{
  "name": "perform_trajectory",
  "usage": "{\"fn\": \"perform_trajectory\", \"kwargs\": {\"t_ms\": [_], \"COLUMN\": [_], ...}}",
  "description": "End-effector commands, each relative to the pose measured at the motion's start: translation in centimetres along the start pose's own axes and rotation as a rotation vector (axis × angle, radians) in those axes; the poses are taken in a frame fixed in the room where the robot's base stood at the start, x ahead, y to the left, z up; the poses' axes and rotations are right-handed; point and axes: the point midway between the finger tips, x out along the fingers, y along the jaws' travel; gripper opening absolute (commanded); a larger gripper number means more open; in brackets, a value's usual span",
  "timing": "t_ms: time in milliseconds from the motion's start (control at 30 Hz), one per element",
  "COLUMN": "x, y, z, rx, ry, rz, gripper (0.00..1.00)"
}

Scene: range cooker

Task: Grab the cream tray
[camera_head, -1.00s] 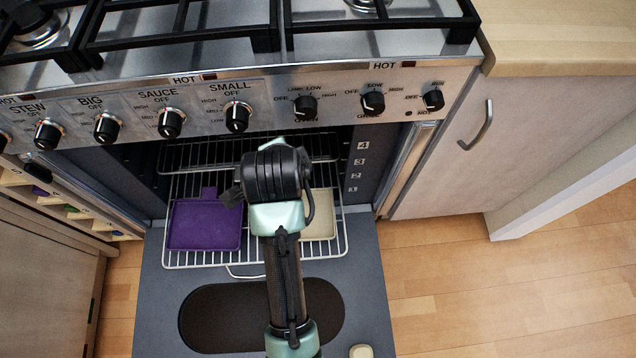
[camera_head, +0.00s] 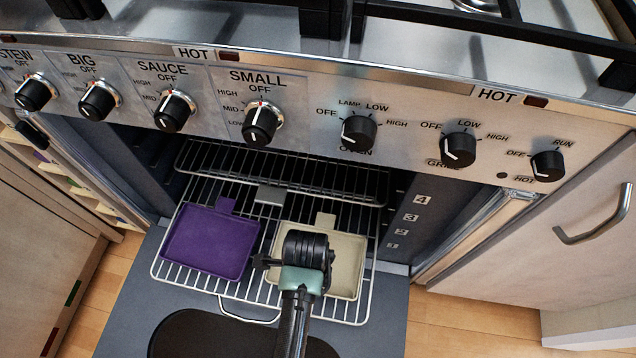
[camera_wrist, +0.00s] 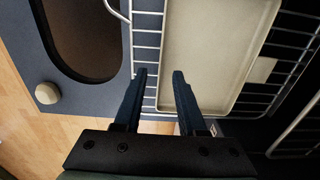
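The cream tray (camera_head: 346,262) lies flat on the right part of the pulled-out oven rack, with its tab toward the oven. My arm's end hides its left part in the head view. In the wrist view the cream tray (camera_wrist: 205,50) fills the upper middle, just beyond the fingertips. The fingertips appear close to the tray's near edge; I cannot tell the height gap.
A purple tray (camera_head: 212,241) lies on the rack left of the cream tray. The wire rack (camera_head: 190,283) sticks out over the lowered oven door (camera_head: 126,310). Control knobs (camera_head: 359,133) line the panel above the opening. Wooden floor (camera_head: 480,325) is clear at right.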

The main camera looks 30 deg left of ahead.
Motion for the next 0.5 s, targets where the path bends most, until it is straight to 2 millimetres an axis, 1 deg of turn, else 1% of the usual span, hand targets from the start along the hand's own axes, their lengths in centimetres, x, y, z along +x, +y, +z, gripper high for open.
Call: {"fn": "perform_trajectory", "kwargs": {"t_ms": [33, 167, 267, 500], "x": [0.5, 0.9, 1.7, 5.1], "y": [0.0, 0.0, 0.0, 0.1], "z": [0.0, 0.0, 0.1, 0.2], "rx": [0.000, -0.001, -0.001, -0.001], "ry": [0.000, 0.000, 0.000, 0.000], "rz": [-0.001, -0.001, 0.000, 0.000], "gripper": [0.40, 0.40, 0.40, 0.40]}}
